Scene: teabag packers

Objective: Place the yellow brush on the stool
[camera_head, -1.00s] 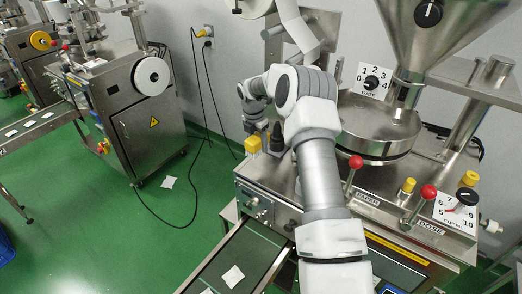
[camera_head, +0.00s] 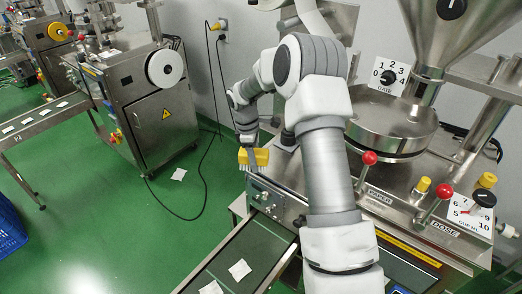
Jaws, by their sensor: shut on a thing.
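The yellow brush (camera_head: 259,156) hangs from my gripper (camera_head: 247,144) with its pale bristles pointing down. My gripper is shut on it, seen from behind my arm, so the fingers are small and partly hidden. The brush is at the left edge of the steel packing machine (camera_head: 285,168), over or just in front of its top; I cannot tell the exact gap. No stool can be made out clearly in this view.
A conveyor (camera_head: 245,255) with teabags runs below the brush. Red-knobbed levers (camera_head: 369,158) and a hopper (camera_head: 455,40) stand to the right of my arm. Another machine (camera_head: 150,105) stands at the left. Green floor (camera_head: 120,225) is open between, with a blue crate (camera_head: 10,225) at the left edge.

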